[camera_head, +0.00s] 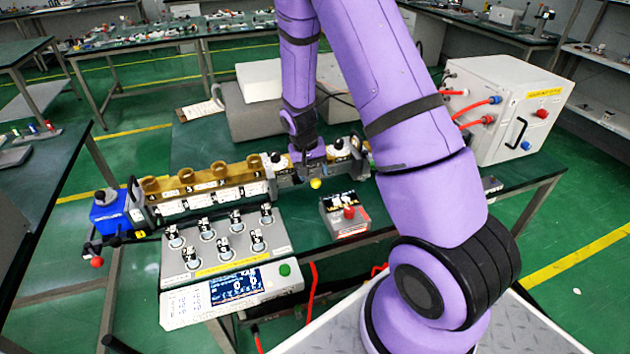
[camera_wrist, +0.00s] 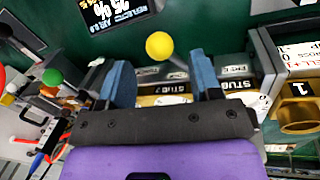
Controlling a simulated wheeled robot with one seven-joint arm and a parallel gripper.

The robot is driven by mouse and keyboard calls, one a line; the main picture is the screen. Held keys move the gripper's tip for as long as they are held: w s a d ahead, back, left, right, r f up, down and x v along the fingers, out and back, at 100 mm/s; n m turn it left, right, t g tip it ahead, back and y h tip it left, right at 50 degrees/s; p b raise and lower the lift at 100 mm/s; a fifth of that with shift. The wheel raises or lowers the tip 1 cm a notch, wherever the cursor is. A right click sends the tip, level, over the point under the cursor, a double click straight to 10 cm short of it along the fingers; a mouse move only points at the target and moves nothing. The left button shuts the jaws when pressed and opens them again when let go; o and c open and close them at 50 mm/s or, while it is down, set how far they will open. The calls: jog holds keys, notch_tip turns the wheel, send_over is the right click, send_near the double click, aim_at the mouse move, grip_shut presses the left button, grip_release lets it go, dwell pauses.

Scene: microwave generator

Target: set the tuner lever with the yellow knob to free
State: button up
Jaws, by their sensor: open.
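The yellow knob (camera_head: 315,183) sits at the near side of the brass and grey waveguide line (camera_head: 215,187), below my gripper (camera_head: 310,163) in the head view. In the wrist view the yellow knob (camera_wrist: 159,46) is at the end of a short thin lever that slants down and right. My gripper (camera_wrist: 161,76) has its two blue fingers apart with nothing held. The knob appears between the finger lines and past their tips; I see no contact. Labels reading STUB show behind the fingers. The lever's position marking cannot be read.
A small box with a dark display and a red knob (camera_head: 349,212) stands just right of the yellow knob. A grey panel of several toggle switches (camera_head: 222,238) is at front left. A white cabinet (camera_head: 518,110) with red cables stands at right.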

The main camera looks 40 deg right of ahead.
aim_at(315, 179)
jog(key=shift+s+d+f, duration=0.1)
jog(key=shift+d+f, duration=0.1)
jog(key=shift+f, duration=0.75)
jog(key=shift+s+d+f, duration=0.1)
jog(key=shift+d+f, duration=0.05)
jog(key=shift+f, duration=0.8)
grip_shut()
